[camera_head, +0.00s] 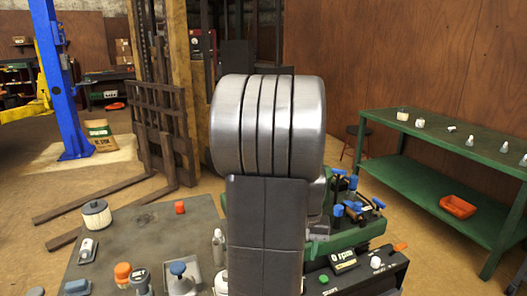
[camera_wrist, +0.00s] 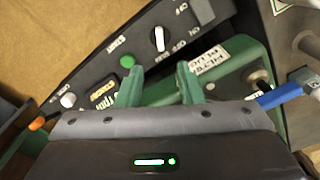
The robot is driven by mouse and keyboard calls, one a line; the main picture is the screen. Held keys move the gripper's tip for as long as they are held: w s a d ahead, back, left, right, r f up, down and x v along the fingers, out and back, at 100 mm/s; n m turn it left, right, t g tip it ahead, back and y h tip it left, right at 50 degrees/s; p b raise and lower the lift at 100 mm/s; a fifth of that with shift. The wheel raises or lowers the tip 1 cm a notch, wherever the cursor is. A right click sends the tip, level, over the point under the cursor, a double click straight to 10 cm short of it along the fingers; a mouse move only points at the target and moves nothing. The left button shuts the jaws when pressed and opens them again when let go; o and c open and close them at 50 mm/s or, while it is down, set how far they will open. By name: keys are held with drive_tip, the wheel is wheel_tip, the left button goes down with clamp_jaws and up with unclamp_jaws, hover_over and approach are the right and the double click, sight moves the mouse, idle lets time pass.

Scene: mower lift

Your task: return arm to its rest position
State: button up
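My arm fills the middle of the head view as a large silver rounded joint above a dark link. It hides part of the bench behind it, and my gripper does not show there. In the wrist view my gripper (camera_wrist: 159,80) has two green fingers set apart with nothing between them. The panel's "0 rpm" display (camera_head: 343,256) shows in the head view, right of my arm.
A grey bench top (camera_head: 150,240) with a filter (camera_head: 95,215) and small parts lies left of my arm. Blue-handled levers (camera_head: 350,205) stand to the right. A green table (camera_head: 440,150) is farther right. A forklift (camera_head: 160,110) and blue post (camera_head: 62,90) stand behind.

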wheel_tip(320, 180, down, 12)
drive_tip(key=shift+r+b, duration=0.25)
drive_tip(key=shift+b, duration=0.3)
